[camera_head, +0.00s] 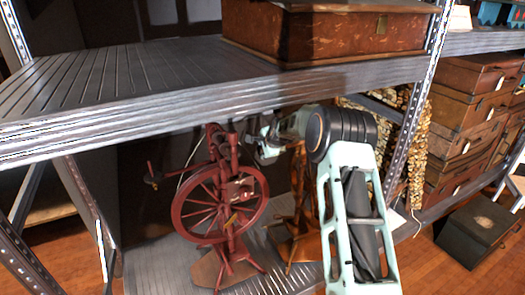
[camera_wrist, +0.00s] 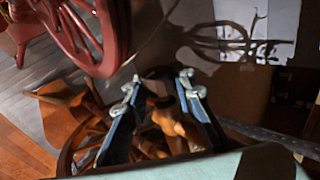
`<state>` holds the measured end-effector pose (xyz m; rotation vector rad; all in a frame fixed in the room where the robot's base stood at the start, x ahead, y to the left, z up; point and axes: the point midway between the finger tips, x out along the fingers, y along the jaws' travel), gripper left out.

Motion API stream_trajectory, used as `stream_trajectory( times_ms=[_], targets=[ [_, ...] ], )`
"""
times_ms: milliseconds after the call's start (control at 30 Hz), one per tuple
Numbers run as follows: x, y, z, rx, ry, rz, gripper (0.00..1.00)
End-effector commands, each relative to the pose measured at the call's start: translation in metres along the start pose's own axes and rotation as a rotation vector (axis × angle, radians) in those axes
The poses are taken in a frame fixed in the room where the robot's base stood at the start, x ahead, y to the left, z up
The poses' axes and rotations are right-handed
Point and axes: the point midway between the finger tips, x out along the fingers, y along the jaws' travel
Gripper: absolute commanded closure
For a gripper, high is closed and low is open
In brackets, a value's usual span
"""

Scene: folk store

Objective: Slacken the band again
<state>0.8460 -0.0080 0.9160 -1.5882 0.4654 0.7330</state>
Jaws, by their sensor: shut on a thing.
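A dark red spinning wheel (camera_head: 229,240) stands on the lower shelf in the head view. Part of its rim shows at top left in the wrist view (camera_wrist: 110,45). A brown wooden spinning wheel (camera_head: 293,248) stands to its right, partly hidden by my arm; its wooden parts lie below my fingers in the wrist view (camera_wrist: 75,120). My gripper (camera_wrist: 160,85) points down, with its two blue fingers around a turned orange-brown wooden piece (camera_wrist: 172,124), and is shut on it. Whether this piece is a tension knob, I cannot tell. No drive band can be made out.
The upper shelf (camera_head: 110,85) hangs over my gripper and carries a brown case (camera_head: 330,30). A metal upright (camera_head: 405,125) stands right of my arm. Stacked brown cases (camera_head: 465,140) and a dark box (camera_head: 478,232) are farther right. White papers (camera_wrist: 260,25) hang behind the wheels.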

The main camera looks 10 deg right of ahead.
Motion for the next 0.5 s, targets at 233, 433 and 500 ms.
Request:
stream_trajectory(
  times_ms=[233,433,500],
  targets=[
    [-0.0002,-0.0004,-0.0007,0.000,0.001,-0.001,0.58],
    [-0.0002,-0.0003,-0.0004,0.000,0.001,-0.001,0.58],
    [-0.0011,-0.0003,-0.0004,0.000,0.001,-0.001,0.58]
  ],
)
